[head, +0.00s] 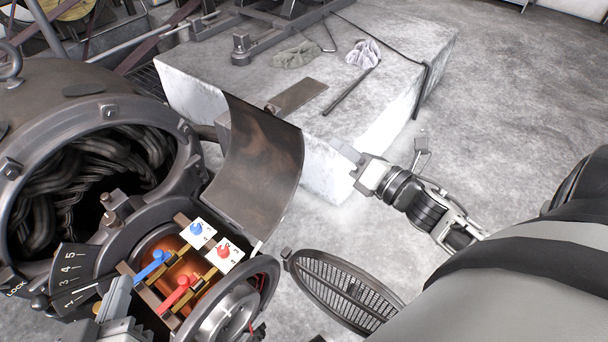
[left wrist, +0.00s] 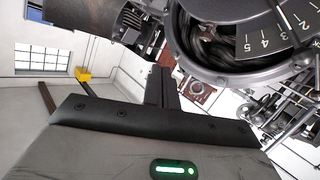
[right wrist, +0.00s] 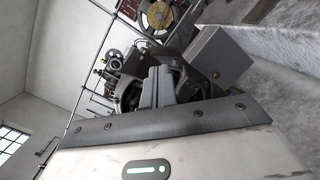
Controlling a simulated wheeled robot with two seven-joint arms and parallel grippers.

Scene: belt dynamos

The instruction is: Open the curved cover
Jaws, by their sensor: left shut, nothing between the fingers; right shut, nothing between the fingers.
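The curved cover (head: 262,150), a dark brown bent metal plate, stands raised beside the machine in the head view. The opening below it is uncovered and shows a copper-coloured drum (head: 170,254), a blue lever (head: 153,268) and a red lever (head: 180,293). My left gripper (head: 121,288) is shut and empty at the lower left, close to the numbered dial; its fingers also show in the left wrist view (left wrist: 160,86). My right gripper (head: 345,150) is shut and empty, to the right of the cover and apart from it; its fingers show in the right wrist view (right wrist: 157,86).
A numbered dial plate (head: 68,275) marked LOCK sits left of the opening. A round mesh cover (head: 342,288) hangs out at the lower right. Behind is a pale concrete block (head: 225,62) with cloths (head: 364,53) and a rod. Floor at the right is clear.

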